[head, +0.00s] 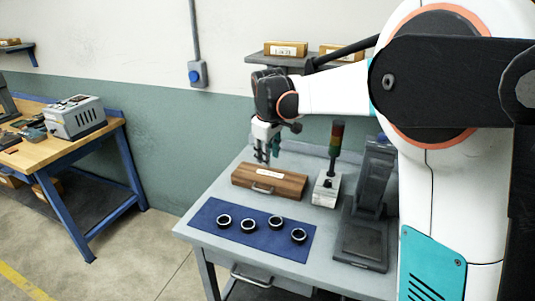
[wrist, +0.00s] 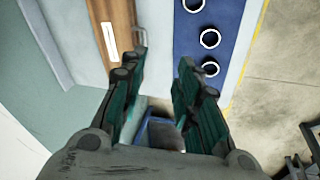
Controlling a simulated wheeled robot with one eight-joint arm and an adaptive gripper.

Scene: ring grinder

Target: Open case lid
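The case (head: 270,181) is a brown wooden box with a white label on its top and a metal handle (head: 263,189) at its front. Its lid looks shut. It lies on the grey table behind the blue mat. My gripper (head: 262,160) is above the table behind the case's left part, pointing down and apart from it. In the wrist view the case (wrist: 117,14) is at the upper left, with its handle (wrist: 140,35) beyond the fingers. The gripper (wrist: 158,70) shows two green and black fingers spread apart with nothing between them.
Several dark rings (head: 248,224) lie on the blue mat (head: 215,209) at the table's front. A signal tower (head: 334,150) on a light box and a dark machine (head: 368,215) stand right of the case. A wooden workbench (head: 100,142) with a grey device stands at left.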

